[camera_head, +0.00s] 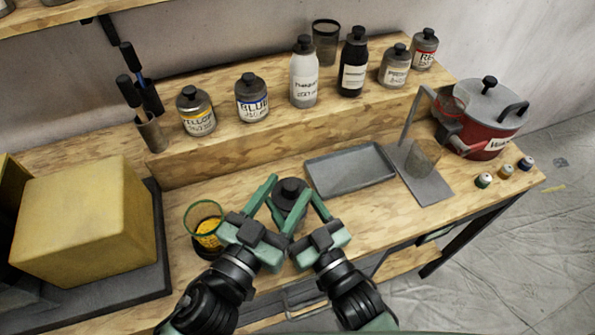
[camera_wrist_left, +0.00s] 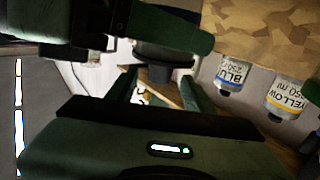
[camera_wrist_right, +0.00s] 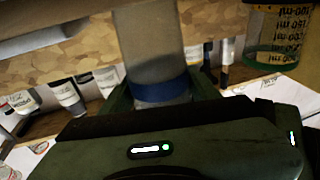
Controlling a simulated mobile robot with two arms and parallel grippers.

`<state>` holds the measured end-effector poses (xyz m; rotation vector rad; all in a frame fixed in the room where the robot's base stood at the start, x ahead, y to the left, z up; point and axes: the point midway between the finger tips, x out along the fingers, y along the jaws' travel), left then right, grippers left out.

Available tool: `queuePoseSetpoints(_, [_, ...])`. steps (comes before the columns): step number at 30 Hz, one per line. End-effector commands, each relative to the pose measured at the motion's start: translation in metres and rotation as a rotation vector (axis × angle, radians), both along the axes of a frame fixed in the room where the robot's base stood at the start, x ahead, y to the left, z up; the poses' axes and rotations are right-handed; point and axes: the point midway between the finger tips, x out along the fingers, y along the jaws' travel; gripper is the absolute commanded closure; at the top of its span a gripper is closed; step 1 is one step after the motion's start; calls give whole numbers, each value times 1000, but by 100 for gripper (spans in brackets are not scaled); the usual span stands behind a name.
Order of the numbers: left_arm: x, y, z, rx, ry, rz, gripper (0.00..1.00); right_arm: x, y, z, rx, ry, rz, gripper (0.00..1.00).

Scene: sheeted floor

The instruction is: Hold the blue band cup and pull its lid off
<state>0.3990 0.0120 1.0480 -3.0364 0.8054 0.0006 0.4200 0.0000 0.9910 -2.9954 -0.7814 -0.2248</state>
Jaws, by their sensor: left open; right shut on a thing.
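The blue band cup is a grey cylinder (camera_wrist_right: 150,45) with a blue band (camera_wrist_right: 160,90), between my right gripper's fingers (camera_wrist_right: 160,95) in the right wrist view. That gripper is shut on it. In the head view its dark, knobbed lid (camera_head: 290,187) sits over the bench's front part, and the two grippers' fingers cross around it. My left gripper (camera_head: 287,184) is open with a finger on either side of the lid. The left wrist view shows the dark lid (camera_wrist_left: 163,55) ahead of the open fingers (camera_wrist_left: 160,90). The cup's body is mostly hidden in the head view.
A green-rimmed beaker (camera_head: 206,225) with yellow contents stands close left of my left gripper. A grey tray (camera_head: 350,169) lies behind right. A yellow block (camera_head: 85,220) is far left; a red pot (camera_head: 485,125) is far right. Labelled bottles, including the BLUE jar (camera_head: 252,99), line the shelf.

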Motion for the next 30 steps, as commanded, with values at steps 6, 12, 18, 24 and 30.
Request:
queuePoseSetpoints(6, [28,-16,2,0,-4,0,48,0,0,0,0,-1,0,100])
queuePoseSetpoints(12, [43,-25,0,0,-1,0,48,0,0,0,0,0,0,100])
queuePoseSetpoints(18, [47,-27,0,0,0,0,48,0,0,0,0,0,0,100])
queuePoseSetpoints(24, [47,-27,0,0,0,0,57,0,0,0,0,0,0,100])
queuePoseSetpoints(30, [47,-27,0,-1,0,0,100,0,0,0,0,0,0,100])
